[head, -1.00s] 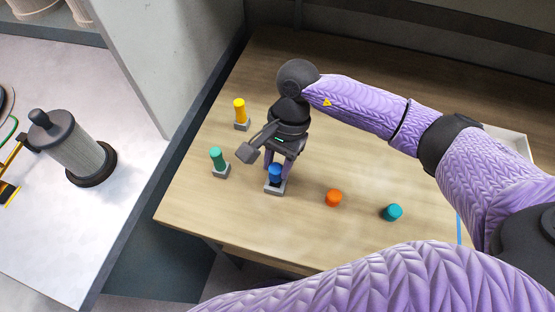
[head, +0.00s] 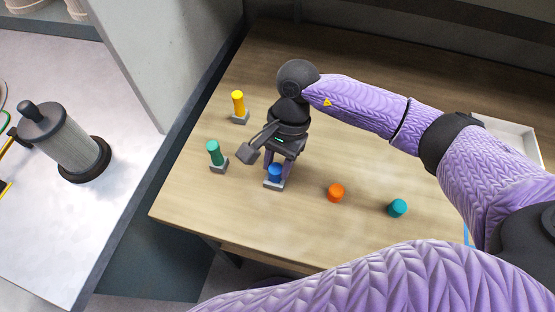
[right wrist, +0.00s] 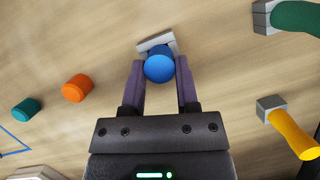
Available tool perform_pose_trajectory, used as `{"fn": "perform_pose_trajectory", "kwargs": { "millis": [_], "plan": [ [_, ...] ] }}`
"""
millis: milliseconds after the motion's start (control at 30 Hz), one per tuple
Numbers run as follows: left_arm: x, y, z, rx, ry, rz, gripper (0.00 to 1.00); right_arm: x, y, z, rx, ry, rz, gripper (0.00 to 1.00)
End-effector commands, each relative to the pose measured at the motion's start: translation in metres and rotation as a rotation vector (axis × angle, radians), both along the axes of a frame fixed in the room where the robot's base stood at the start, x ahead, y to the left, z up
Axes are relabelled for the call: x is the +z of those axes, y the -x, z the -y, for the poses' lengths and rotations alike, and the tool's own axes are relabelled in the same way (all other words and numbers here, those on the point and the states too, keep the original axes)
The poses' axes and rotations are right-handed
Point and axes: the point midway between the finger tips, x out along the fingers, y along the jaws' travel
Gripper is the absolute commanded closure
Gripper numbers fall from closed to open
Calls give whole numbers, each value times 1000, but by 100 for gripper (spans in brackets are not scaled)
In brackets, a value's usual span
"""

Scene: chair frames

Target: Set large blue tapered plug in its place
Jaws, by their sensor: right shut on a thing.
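The blue plug (head: 275,172) stands upright at a grey square base (head: 273,184) near the table's front edge. My right gripper (head: 276,175) is shut on the blue plug, one finger on each side. In the right wrist view the blue plug (right wrist: 159,66) sits between the fingertips (right wrist: 158,75), with the grey base (right wrist: 156,42) showing just past it. How deep the plug sits in the base is hidden. My left gripper is not in view.
A green plug (head: 213,153) and a yellow plug (head: 238,104) stand in grey bases to the left. An orange plug (head: 336,192) and a teal plug (head: 397,208) stand on the bare table (head: 350,235) to the right. A white tray (head: 525,140) lies at the far right.

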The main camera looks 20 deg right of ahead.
Motion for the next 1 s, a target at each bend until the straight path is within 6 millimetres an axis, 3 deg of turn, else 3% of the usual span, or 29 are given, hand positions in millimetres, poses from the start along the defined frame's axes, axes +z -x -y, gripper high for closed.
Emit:
{"fn": "perform_pose_trajectory", "kwargs": {
  "millis": [67,100,267,567,800,1000],
  "plan": [
    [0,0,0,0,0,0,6,0,0,0,0,0,0,100],
    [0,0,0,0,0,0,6,0,0,0,0,0,0,53],
    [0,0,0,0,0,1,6,0,0,0,0,0,0,20],
    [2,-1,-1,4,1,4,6,6,-2,2,-1,0,3,20],
    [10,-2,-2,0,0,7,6,63,-16,17,-1,1,5,20],
    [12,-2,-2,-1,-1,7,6,91,-22,25,-1,0,1,20]
  ]
}}
